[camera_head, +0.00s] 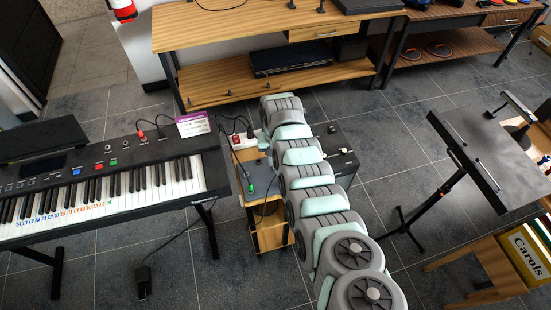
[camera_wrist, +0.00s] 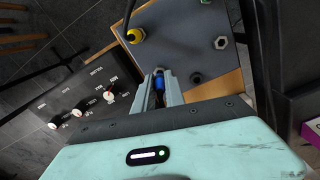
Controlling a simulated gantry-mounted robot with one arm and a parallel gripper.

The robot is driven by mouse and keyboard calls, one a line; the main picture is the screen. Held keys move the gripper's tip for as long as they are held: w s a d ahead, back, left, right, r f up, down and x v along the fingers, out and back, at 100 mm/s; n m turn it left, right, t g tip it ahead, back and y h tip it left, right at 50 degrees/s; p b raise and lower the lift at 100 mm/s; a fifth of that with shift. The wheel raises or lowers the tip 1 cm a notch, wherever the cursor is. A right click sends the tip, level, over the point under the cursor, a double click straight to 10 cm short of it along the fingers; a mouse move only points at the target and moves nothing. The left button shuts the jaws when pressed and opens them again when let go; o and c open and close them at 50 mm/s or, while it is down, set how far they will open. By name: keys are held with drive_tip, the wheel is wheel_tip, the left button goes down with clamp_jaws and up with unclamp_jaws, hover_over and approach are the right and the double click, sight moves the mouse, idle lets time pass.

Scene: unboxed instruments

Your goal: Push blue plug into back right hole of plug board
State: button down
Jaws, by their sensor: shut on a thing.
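In the wrist view my gripper (camera_wrist: 160,88) is shut on the blue plug (camera_wrist: 159,82), which sits between the two fingers near the plug board's edge. The grey-blue plug board (camera_wrist: 180,35) has a yellow plug (camera_wrist: 135,36) seated at its left.
A black box with knobs (camera_wrist: 85,100) stands beside the board. In the head view a keyboard (camera_head: 110,180) is to the left, and a power strip (camera_head: 243,141) lies behind the board.

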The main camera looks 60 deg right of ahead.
drive_tip(key=shift+f+b, duration=0.8)
drive_tip(key=shift+f, duration=0.35)
idle(0.4)
drive_tip(key=c, duration=1.3)
unclamp_jaws()
drive_tip(key=shift+c, duration=0.2)
drive_tip(key=shift+r, duration=0.1)
wheel_tip(320, 180, up, 10)
drive_tip(key=shift+w+d+p, duration=0.1)
drive_tip(key=shift+p, duration=0.25)
drive_tip(key=shift+r, duration=0.35)
